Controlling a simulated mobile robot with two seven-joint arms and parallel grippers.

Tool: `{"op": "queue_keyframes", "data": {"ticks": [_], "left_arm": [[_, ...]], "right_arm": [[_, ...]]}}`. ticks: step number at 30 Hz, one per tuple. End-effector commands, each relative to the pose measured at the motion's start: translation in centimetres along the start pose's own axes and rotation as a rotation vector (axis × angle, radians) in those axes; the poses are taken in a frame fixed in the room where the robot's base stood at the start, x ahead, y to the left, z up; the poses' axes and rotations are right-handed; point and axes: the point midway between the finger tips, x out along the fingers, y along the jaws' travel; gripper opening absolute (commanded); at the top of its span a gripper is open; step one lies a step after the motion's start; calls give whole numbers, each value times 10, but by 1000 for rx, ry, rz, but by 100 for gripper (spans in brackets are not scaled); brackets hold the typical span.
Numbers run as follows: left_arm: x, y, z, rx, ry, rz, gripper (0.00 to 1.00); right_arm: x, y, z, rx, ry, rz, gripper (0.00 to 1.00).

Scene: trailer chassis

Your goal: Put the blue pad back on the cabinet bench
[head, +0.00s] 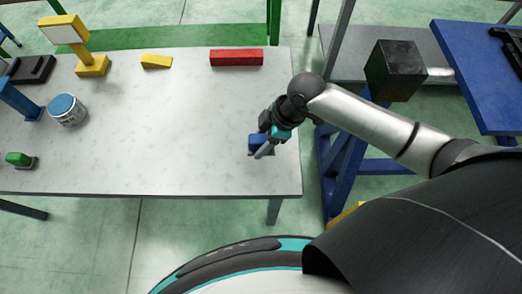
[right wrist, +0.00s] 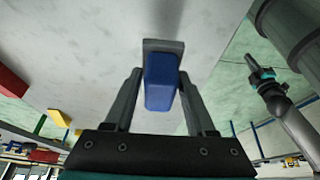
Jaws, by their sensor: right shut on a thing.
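The blue pad (head: 254,140) with a grey base is at the right end of the white-topped bench (head: 180,150), near its front right corner. My right gripper (head: 264,149) is shut on it. In the right wrist view the blue pad (right wrist: 160,82) sits between the two fingers (right wrist: 160,100), its grey base pointing away from the palm. I cannot tell whether the base touches the bench top. My left gripper (right wrist: 262,76) shows small at the right of the right wrist view, apart from the pad; its fingers are too small to judge. It is not in the head view.
A red block (head: 236,57), a yellow wedge (head: 156,61), a blue-lidded can (head: 66,109), a yellow stand (head: 92,65) and a green piece (head: 18,159) are on the bench. A black box (head: 395,70) and blue table (head: 485,60) stand right. The bench middle is clear.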

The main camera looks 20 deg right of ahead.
Motion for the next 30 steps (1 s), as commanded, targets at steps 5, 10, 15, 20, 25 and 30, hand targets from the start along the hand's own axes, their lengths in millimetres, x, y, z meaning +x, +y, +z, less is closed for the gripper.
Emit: {"op": "queue_keyframes", "data": {"ticks": [5,10,15,20,25,30], "left_arm": [[3,-1,0,0,1,-1,0],[8,-1,0,0,1,-1,0],[10,-1,0,0,1,-2,0],[10,-1,1,0,1,-2,0],[12,-1,1,-1,1,-2,0],[11,-1,1,-1,0,-2,0]], "right_arm": [[16,0,6,0,1,1,0],[37,0,15,2,0,0,0],[50,0,20,1,1,1,0],[50,1,20,0,1,2,0],[52,1,21,0,1,2,0],[52,0,22,0,0,1,70]]}}
